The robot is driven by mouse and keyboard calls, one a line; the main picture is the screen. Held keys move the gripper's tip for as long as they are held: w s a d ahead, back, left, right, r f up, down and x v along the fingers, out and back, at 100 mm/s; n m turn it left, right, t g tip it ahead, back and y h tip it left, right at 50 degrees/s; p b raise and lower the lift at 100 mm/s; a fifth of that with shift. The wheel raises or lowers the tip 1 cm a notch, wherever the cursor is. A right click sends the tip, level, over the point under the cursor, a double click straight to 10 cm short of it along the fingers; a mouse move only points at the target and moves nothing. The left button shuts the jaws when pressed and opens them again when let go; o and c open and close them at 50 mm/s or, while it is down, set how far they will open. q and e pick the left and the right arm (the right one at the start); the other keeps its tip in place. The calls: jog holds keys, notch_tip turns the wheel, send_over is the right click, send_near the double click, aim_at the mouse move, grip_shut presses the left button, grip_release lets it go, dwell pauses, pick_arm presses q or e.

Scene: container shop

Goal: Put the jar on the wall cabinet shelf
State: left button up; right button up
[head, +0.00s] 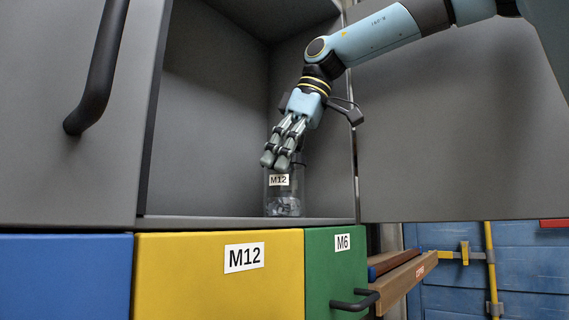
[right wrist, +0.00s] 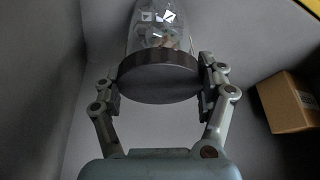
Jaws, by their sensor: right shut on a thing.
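The jar (head: 296,192) is clear glass with an M12 label and small metal parts at its bottom. It is upright inside the open wall cabinet, just above or on the cabinet shelf (head: 215,221), near its right side; I cannot tell whether its base touches. My right gripper (head: 282,160) reaches down from above and is shut on the jar's top. In the right wrist view the gripper (right wrist: 158,84) has one finger on each side of the dark round lid (right wrist: 158,78), with the glass (right wrist: 155,38) beyond it. My left gripper is not in view.
An open cabinet door (head: 460,140) stands at the right; another door with a black handle (head: 98,70) is at the left. Blue, yellow (head: 200,280) and green drawers lie below. The shelf left of the jar is clear. A cardboard box (right wrist: 288,103) shows in the right wrist view.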

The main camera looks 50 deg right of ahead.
jog(key=shift+f, duration=0.1)
jog(key=o, duration=1.7)
jog(key=shift+s, duration=0.1)
jog(key=shift+r, duration=0.5)
jog(key=p+v, duration=0.1)
jog(key=v, duration=1)
jog(key=shift+s+r+p, duration=0.15)
jog(key=shift+r+p, duration=0.1)
jog(key=shift+p, duration=0.1)
jog(key=shift+f, duration=0.1)
